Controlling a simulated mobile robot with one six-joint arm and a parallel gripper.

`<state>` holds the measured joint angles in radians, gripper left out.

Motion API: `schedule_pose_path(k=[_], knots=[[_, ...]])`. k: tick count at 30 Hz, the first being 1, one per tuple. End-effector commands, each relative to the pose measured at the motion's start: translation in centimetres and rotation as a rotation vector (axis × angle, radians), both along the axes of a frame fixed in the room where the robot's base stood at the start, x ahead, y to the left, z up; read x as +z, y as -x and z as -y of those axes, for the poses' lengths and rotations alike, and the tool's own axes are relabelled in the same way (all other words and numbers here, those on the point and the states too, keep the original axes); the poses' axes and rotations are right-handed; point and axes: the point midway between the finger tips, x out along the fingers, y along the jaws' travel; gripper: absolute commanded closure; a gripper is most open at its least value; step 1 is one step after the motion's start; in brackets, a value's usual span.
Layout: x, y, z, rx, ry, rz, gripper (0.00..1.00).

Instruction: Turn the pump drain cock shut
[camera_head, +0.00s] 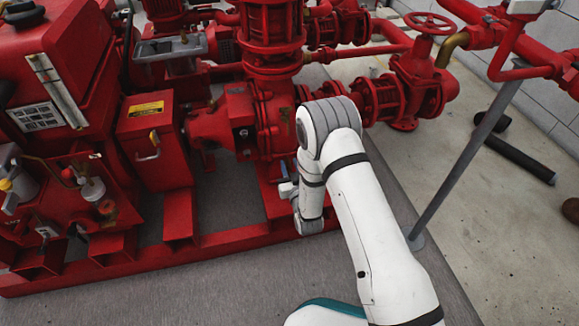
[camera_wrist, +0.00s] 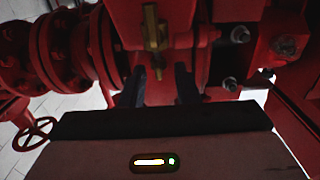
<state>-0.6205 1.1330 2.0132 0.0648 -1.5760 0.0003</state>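The pump drain cock (camera_wrist: 153,30) is a small brass fitting on the red pump body, at the top middle of the wrist view. Its narrow lower end points down toward the space between my fingers. My gripper (camera_wrist: 160,82) has two dark fingers standing apart, one on each side of the cock's line, and nothing is seen clamped between them. Whether either finger touches the cock is too dark to tell. In the head view my gripper (camera_head: 287,188) is low beside the red pump (camera_head: 270,130); the cock is not made out there, and my arm covers part of that area.
Red flanged pipes (camera_wrist: 65,45) crowd the left of the wrist view, and bolts (camera_wrist: 240,34) stick out at the right. The red base frame (camera_head: 215,243) runs below my gripper. A grey slanted post (camera_head: 465,165) stands right of my arm. The floor in front is clear.

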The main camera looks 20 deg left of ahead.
Motion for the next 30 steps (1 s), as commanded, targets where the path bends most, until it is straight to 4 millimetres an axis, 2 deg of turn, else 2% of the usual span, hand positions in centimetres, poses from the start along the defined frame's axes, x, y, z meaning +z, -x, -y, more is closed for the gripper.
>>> schedule_pose_path(k=[4,12,22,30], knots=[[-0.02,-0.92,-0.5,-0.001,-0.001,0.001,0.72],[0.07,-1.09,-0.54,-0.002,0.001,-0.001,0.72],[0.06,-1.09,-0.48,-0.003,0.001,-0.001,0.99],[0.03,-1.15,-0.65,-0.005,0.001,-0.001,1.0]])
